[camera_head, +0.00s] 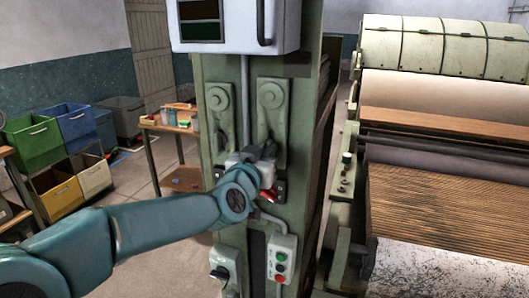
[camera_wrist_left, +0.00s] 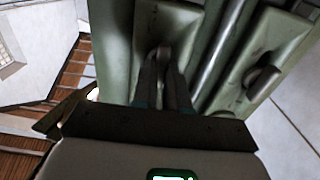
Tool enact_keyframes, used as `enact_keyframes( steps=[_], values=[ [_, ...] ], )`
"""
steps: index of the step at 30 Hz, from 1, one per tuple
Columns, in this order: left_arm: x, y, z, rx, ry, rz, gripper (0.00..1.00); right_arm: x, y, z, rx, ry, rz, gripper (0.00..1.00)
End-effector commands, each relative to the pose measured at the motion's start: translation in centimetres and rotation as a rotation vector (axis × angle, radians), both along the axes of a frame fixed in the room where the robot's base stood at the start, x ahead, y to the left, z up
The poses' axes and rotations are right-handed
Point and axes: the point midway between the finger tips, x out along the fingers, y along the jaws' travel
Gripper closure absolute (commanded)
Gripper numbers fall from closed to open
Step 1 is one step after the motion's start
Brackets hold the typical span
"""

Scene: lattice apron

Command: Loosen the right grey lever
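Two grey-green lever plates with round hubs sit side by side on the green column (camera_head: 239,215), the left one (camera_head: 218,108) and the right one (camera_head: 271,98). My left gripper (camera_head: 266,150) is at the lower part of the right plate. In the left wrist view its two dark fingers (camera_wrist_left: 165,70) point at the right plate (camera_wrist_left: 186,20) and lie close together around or against the end of the right grey lever (camera_wrist_left: 165,48). The fingers hide most of this lever, so I cannot tell whether they grip it. The left lever (camera_wrist_left: 262,80) stands free to the side. My right gripper is out of view.
A red handle (camera_head: 268,196) is just below my gripper. A button box (camera_head: 281,259) and a black knob (camera_head: 219,273) are lower on the column. A machine with a slatted bed (camera_head: 420,205) stands at right, crates (camera_head: 76,122) at left.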

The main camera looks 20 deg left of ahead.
Motion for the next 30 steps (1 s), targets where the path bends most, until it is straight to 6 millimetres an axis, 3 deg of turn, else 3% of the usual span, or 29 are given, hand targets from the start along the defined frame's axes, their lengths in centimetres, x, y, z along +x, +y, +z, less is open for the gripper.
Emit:
enact_keyframes(
  steps=[14, 30],
  values=[
    [-0.1, 0.1, 0.0, -0.078, -0.001, 0.001, 1.00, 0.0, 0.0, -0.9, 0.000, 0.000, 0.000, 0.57],
    [-0.1, 0.4, -0.1, -0.542, 0.012, 0.002, 1.00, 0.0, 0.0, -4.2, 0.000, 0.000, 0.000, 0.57]
  ],
)
